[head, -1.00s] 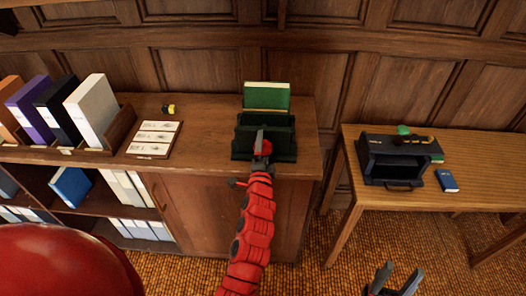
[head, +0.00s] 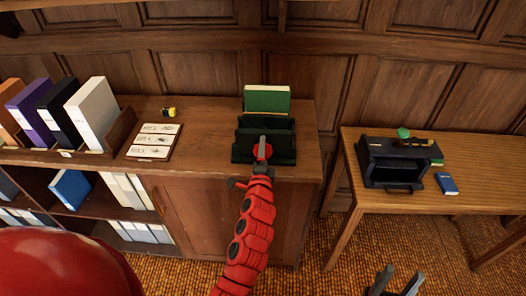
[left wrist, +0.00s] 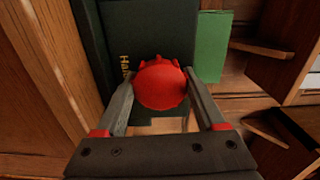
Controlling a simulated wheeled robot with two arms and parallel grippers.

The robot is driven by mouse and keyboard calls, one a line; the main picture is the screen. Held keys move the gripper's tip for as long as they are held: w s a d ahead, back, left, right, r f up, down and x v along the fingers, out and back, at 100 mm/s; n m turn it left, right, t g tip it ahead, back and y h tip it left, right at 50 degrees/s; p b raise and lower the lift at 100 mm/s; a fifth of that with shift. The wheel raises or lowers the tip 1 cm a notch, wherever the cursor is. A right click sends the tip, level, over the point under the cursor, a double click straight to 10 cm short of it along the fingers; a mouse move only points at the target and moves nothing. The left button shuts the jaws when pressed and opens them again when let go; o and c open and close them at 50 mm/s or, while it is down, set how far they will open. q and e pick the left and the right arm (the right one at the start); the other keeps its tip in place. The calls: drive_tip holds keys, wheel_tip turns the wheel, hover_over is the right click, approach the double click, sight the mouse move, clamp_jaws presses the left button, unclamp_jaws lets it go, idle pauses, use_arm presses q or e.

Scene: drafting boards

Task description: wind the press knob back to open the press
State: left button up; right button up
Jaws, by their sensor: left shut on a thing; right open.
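The dark green press (head: 282,155) stands near the right end of the wooden cabinet. Its red knob (left wrist: 161,87) is round with a scalloped edge and faces the front; it also shows in the head view (head: 264,151). My left gripper (left wrist: 160,92) is shut on the red knob, with one finger on each side. Gold lettering, partly hidden, shows on the dark face behind the knob in the left wrist view. A green book (head: 266,98) stands upright at the back of the press. My right gripper (head: 397,281) is open and empty, low in front of the side table.
Binders in a wooden rack (head: 122,125), a card board (head: 153,141) and a small yellow-black object (head: 168,112) are to the left. The right table (head: 375,208) bears a black box (head: 377,150) with a green knob (head: 403,132) and a blue book (head: 446,183).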

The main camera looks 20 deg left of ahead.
use_arm(q)
drive_tip(key=n+b, duration=0.3)
drive_tip(key=f+n+b, duration=0.1)
drive_tip(key=n+b, duration=0.2)
drive_tip(key=n, duration=0.1)
drive_tip(key=shift+n, duration=0.3)
drive_tip(key=n+b, duration=0.6)
drive_tip(key=n, duration=0.2)
drive_tip(key=shift+r, duration=0.15)
drive_tip(key=n+b, duration=0.1)
drive_tip(key=n, duration=0.2)
drive_tip(key=shift+r, duration=0.1)
drive_tip(key=n, duration=0.7)
drive_tip(key=shift+r, duration=0.15)
drive_tip(key=n+p, duration=0.2)
drive_tip(key=n, duration=0.1)
drive_tip(key=shift+r, duration=0.3)
drive_tip(key=shift+f+n, duration=0.25)
drive_tip(key=shift+n, duration=0.15)
